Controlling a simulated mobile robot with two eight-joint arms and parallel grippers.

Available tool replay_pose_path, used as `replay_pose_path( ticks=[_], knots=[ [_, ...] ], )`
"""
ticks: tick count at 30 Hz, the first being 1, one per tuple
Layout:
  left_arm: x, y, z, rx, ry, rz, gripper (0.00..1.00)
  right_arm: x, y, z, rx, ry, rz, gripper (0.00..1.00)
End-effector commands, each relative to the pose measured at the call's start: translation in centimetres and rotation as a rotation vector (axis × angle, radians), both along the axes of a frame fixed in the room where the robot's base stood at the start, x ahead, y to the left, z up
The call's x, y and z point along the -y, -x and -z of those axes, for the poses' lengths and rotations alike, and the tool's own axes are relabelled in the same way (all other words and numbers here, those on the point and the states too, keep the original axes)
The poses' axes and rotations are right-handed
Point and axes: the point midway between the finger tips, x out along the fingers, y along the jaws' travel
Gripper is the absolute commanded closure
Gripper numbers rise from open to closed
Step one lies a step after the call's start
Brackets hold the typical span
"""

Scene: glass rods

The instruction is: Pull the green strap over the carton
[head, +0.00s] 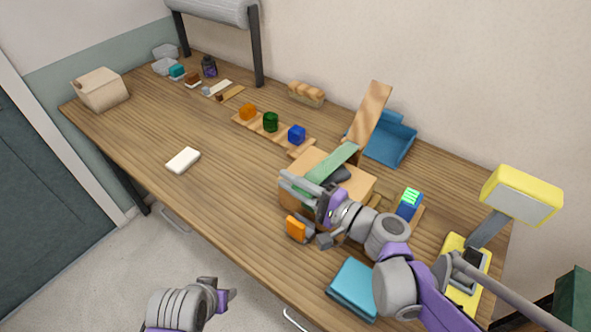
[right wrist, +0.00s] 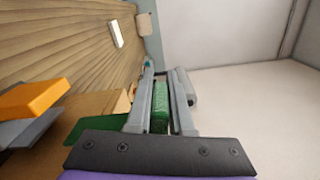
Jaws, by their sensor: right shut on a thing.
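The carton (head: 352,191) is a light brown box near the front right of the wooden table. The green strap (head: 335,162) slopes across the carton's top from the back toward my right gripper (head: 290,187). My right gripper is at the carton's front left and shut on the strap. In the right wrist view, a green piece (right wrist: 161,108) is between the two grey fingers, and more green (right wrist: 95,128) shows left of them. The carton's lower front is partly hidden by my right arm. My left gripper (head: 228,293) is off the table's front edge, away from the carton; its fingers are unclear.
An orange block (head: 298,228) and a teal book-like item (head: 353,288) lie near the front edge. A blue bin (head: 395,140) and a leaning wooden board (head: 369,110) stand behind the carton. A yellow lamp (head: 520,195) stands right. The table's left middle is mostly clear around a white block (head: 183,160).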

Motion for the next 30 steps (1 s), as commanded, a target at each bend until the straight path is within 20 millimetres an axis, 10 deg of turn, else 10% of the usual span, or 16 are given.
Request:
replay_pose_path(
  ticks=[23, 24, 30],
  knots=[
    [0.0, 0.2, 1.5, -0.005, 0.0, 0.0, 0.5, -0.1, 0.2, 2.4, -0.008, -0.006, 0.004, 1.0],
    [0.0, 0.2, 1.5, -0.005, 0.0, 0.0, 0.5, -0.1, 0.2, 2.4, -0.008, -0.006, 0.004, 0.74],
    [0.0, 0.2, 1.5, -0.005, 0.0, 0.0, 0.5, -0.2, 0.3, 2.4, -0.007, -0.005, 0.003, 0.5]
  ],
)
